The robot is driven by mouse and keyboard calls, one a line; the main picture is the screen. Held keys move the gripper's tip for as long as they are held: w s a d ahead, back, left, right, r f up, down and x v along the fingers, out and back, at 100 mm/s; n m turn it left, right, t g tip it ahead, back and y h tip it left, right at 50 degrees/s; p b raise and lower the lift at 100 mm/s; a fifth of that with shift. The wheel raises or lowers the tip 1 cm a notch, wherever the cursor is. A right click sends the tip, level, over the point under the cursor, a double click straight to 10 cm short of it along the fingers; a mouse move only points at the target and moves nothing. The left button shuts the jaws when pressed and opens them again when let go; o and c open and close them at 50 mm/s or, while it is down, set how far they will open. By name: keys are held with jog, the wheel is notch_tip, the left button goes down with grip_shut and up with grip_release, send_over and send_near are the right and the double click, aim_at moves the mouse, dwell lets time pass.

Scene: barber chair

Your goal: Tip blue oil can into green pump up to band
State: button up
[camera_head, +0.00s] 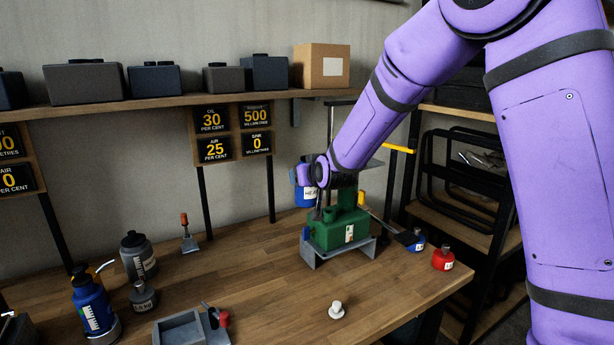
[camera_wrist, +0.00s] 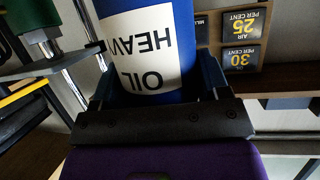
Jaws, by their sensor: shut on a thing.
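My gripper (camera_head: 312,174) is shut on the blue oil can (camera_head: 304,200), raised above the bench behind the green pump and a little left of it. In the wrist view the can (camera_wrist: 150,50) fills the upper middle between the dark fingers, its white "HEAVY OIL" label upside down in the picture, as are the wall signs. Its mouth is not visible. The green pump (camera_head: 338,230) stands on a grey metal stand, with a small light label on its front. My arm partly covers its top. A band on the pump cannot be made out. Part of a green body (camera_wrist: 40,22) shows at upper left in the wrist view.
A small blue can (camera_head: 415,241) and a red can (camera_head: 443,259) stand right of the pump. A white knob (camera_head: 336,310) lies in front. Bottles and a grey tray (camera_head: 180,331) are at left.

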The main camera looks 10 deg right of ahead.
jog(key=shift+s+a+f+m+y, duration=0.1)
jog(key=shift+a+f+m+y, duration=0.1)
jog(key=shift+f+m+y, duration=0.5)
jog(key=shift+a+m+g, duration=0.1)
jog(key=shift+m+g, duration=0.4)
jog(key=shift+s+a, duration=0.1)
jog(key=shift+a, duration=0.1)
jog(key=shift+d, duration=0.1)
jog(key=shift+y, duration=0.3)
jog(key=shift+r+m, duration=0.15)
jog(key=shift+m, duration=0.15)
jog(key=shift+r+m+y, duration=0.1)
jog(key=shift+m+y, duration=0.2)
